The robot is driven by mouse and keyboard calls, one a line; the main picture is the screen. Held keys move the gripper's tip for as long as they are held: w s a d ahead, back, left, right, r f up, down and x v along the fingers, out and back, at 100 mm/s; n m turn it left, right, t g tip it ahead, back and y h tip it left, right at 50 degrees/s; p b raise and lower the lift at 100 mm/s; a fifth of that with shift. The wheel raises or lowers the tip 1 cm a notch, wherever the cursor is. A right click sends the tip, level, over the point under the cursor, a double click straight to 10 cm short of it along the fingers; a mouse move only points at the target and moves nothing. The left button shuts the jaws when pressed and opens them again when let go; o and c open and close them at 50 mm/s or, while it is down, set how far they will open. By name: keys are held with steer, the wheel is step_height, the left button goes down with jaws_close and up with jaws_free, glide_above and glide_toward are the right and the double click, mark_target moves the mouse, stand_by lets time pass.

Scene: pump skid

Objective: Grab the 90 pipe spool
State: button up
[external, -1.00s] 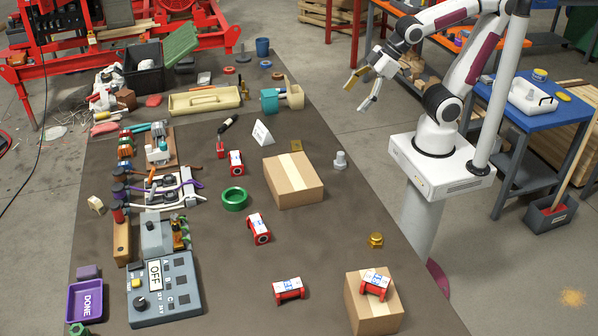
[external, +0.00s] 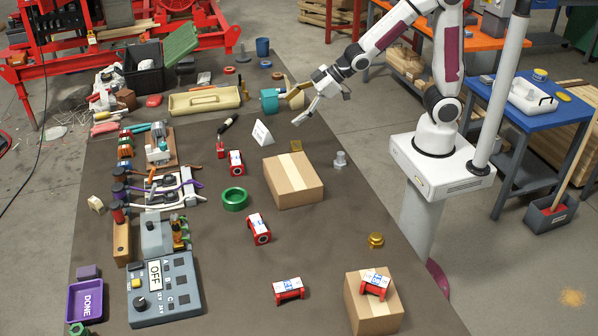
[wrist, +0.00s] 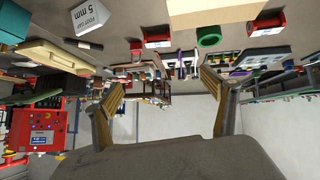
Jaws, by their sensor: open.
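Several red pipe spools with white labels are in the external view. One (external: 236,163) lies near the sign, one (external: 259,228) near the table's middle, one (external: 288,289) at the front, and one (external: 376,282) on top of a cardboard box (external: 372,312). The labels are too small to read, so I cannot tell which is the 90 spool. My gripper (external: 292,109) is open and empty above the table's right edge, apart from every spool. The wrist view is upside down, with both fingers (wrist: 162,82) spread and a red and white spool (wrist: 157,35) beyond them.
A larger cardboard box (external: 293,181) stands mid-table, beside a green ring (external: 235,199) and a white sign (external: 262,133). A teal container (external: 271,101) is close to my gripper. A grey control box (external: 164,290) and a purple DONE tray (external: 84,301) are at front left.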

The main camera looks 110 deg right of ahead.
steer(key=w+d+f+t, duration=0.1)
steer(key=w+d+f, duration=0.2)
steer(key=w+f, duration=0.3)
steer(key=t+y, duration=0.2)
glide_toward(237, 157)
steer(key=shift+s+a+r, duration=0.15)
steer(key=shift+s+r, duration=0.05)
steer(key=shift+s, duration=0.5)
steer(key=shift+w, duration=0.1)
steer(key=shift+x, duration=3.35)
steer(key=shift+x, duration=2.6)
steer(key=shift+r, duration=0.15)
